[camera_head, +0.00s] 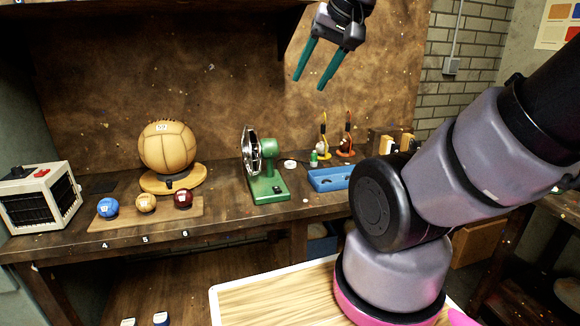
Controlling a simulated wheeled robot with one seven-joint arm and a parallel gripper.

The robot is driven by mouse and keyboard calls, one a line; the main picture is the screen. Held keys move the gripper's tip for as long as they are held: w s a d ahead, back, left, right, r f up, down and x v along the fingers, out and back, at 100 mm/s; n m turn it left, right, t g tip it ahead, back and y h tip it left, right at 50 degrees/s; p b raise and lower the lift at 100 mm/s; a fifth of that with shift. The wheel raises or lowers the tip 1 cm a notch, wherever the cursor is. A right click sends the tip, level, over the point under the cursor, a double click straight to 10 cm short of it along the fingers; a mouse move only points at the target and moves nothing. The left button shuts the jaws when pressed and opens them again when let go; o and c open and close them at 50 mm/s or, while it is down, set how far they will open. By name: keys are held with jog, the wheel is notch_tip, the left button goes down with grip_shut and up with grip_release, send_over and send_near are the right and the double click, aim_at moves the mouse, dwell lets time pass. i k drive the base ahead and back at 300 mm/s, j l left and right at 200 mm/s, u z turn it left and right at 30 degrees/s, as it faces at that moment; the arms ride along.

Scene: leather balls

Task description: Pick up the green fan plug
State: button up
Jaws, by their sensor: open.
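A green fan (267,165) with a silver cage stands on the workbench, just right of the middle of its top. A small white item (290,163) lies to the right of the fan, and a small green upright item (313,158) stands further right. I cannot tell from this view whether either is the fan's plug; no cord is clear. My gripper (310,84) is open and empty, with its teal fingers pointing down. It is high above the bench, above and to the right of the fan, apart from everything.
A blue tray (328,187) sits right of the fan, with two small stands behind it. A leather ball (167,147) rests on a wooden base (152,187) at left. Three small balls sit on a board (125,219). A heater-like box (42,199) stands far left. A shelf hangs above.

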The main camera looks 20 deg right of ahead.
aim_at(314, 161)
jog(key=i+l, duration=0.5)
jog(key=l, duration=0.15)
jog(key=i+l+z, duration=0.1)
jog(key=i+l, duration=0.35)
jog(key=l, duration=0.2)
